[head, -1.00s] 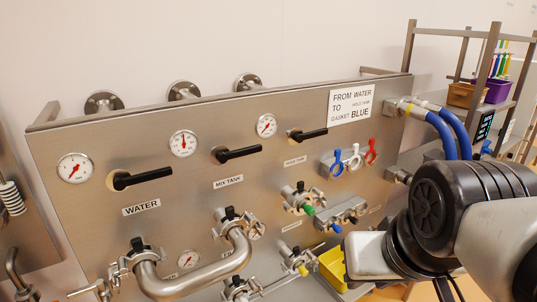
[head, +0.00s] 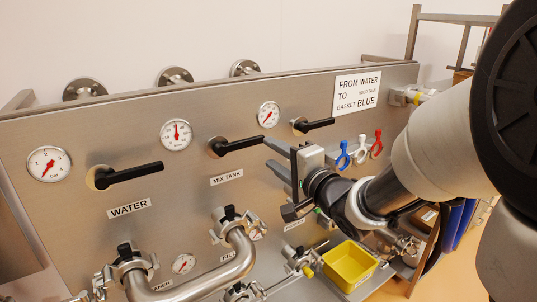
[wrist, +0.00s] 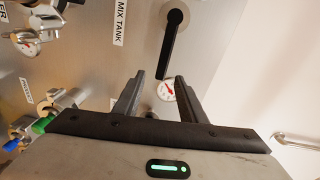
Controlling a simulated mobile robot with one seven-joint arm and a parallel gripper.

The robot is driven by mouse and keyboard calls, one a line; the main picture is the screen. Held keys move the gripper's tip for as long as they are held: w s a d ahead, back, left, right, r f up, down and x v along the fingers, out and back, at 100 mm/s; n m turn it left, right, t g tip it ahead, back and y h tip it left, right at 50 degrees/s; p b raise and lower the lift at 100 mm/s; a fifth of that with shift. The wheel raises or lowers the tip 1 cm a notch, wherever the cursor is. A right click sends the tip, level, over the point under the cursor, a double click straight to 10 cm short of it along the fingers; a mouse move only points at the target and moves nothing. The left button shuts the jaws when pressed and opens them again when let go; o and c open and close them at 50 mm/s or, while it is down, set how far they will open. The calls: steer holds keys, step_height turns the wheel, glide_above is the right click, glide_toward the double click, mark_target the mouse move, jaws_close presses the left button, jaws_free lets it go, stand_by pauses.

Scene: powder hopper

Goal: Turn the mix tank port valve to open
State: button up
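The mix tank port valve has a black lever handle (head: 240,145) on the steel panel, above the MIX TANK label (head: 227,178). The lever lies nearly level in the head view, its free end pointing right. My gripper (head: 272,156) is in front of the panel, just right of the lever's free end. In the wrist view the lever (wrist: 172,45) hangs down from its pivot, its free end appearing near the gap between the fingertips. My gripper (wrist: 160,78) is open and empty there. I cannot tell how far the fingertips are from the panel.
The water valve lever (head: 130,173) is to the left, another black lever (head: 315,125) to the right. Gauges (head: 269,114) sit between them. Blue, white and red hooks (head: 360,152) are right of my gripper. A curved pipe (head: 215,274) and yellow bin (head: 349,265) are below.

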mark_target(252, 143)
steer(key=shift+y, duration=0.5)
steer(key=shift+s+a+b+x, duration=0.1)
steer(key=shift+a+x, duration=0.05)
steer(key=shift+x, duration=1.45)
steer(key=shift+s+a+b+x, duration=0.1)
steer(key=shift+a+b+x, duration=0.05)
steer(key=shift+x, duration=1.4)
steer(key=shift+s+a+b+x, duration=0.1)
steer(key=shift+a+x, duration=0.05)
steer(key=shift+x, duration=1.45)
steer(key=shift+c, duration=0.3)
